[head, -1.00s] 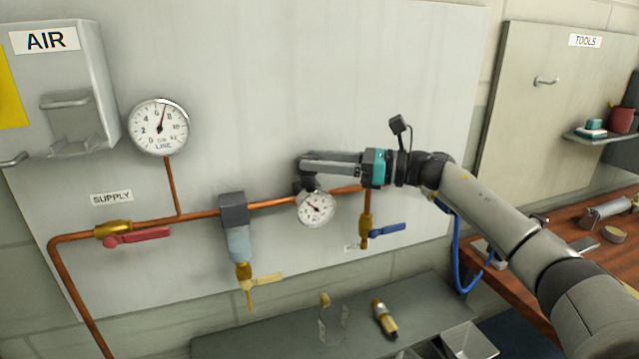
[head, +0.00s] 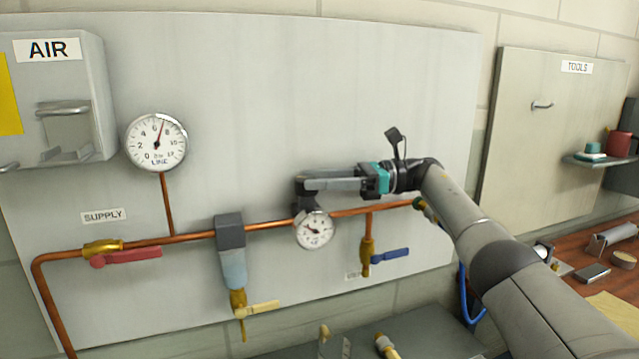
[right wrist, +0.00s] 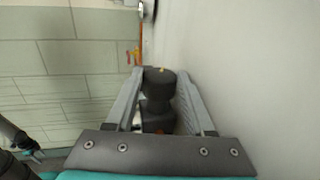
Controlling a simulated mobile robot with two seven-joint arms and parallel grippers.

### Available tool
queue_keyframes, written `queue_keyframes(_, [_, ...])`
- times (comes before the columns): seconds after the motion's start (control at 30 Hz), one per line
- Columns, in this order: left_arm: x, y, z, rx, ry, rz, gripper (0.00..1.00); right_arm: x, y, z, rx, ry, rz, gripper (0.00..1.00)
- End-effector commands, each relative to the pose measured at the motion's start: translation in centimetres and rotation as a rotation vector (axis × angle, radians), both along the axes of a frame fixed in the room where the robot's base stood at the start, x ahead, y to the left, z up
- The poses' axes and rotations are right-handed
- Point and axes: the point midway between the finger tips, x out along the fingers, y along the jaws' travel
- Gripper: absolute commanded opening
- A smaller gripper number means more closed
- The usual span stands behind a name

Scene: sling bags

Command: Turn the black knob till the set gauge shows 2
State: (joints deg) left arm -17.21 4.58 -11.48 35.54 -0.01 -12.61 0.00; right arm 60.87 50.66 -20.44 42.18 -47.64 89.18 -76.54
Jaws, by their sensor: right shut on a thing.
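The black knob (right wrist: 158,82) sits between the two fingers of my right gripper in the right wrist view. My right gripper (head: 308,186) is shut on it, just above the set gauge. In the head view the fingers hide most of the knob. The set gauge (head: 314,230) is a small round white dial below the knob on the copper pipe. Its needle points to the upper left; its numbers are too small to read. My left gripper is not in the head view.
The larger LINE gauge (head: 156,142) reads a little above 6. A red-handled supply valve (head: 125,257), a filter with a yellow lever (head: 232,265) and a blue-handled valve (head: 390,255) sit along the pipe. A grey shelf (head: 430,335) is below.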

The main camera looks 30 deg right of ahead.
Motion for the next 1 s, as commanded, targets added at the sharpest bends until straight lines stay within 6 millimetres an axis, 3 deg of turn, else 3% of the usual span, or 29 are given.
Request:
queue_keyframes(0.57, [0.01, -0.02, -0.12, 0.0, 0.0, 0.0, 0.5, -0.02, 0.03, 0.18, 0.002, -0.001, 0.014, 0.0])
queue_keyframes(0.6, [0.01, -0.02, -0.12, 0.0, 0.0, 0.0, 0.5, -0.03, 0.04, 0.18, 0.002, -0.001, 0.015, 0.58])
queue_keyframes(0.83, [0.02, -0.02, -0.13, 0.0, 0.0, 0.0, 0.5, 0.0, 0.03, 0.17, 0.001, -0.002, 0.013, 0.83])
queue_keyframes(1.0, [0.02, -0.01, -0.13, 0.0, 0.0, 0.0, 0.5, 0.06, 0.0, 0.19, 0.002, -0.002, 0.011, 0.83])
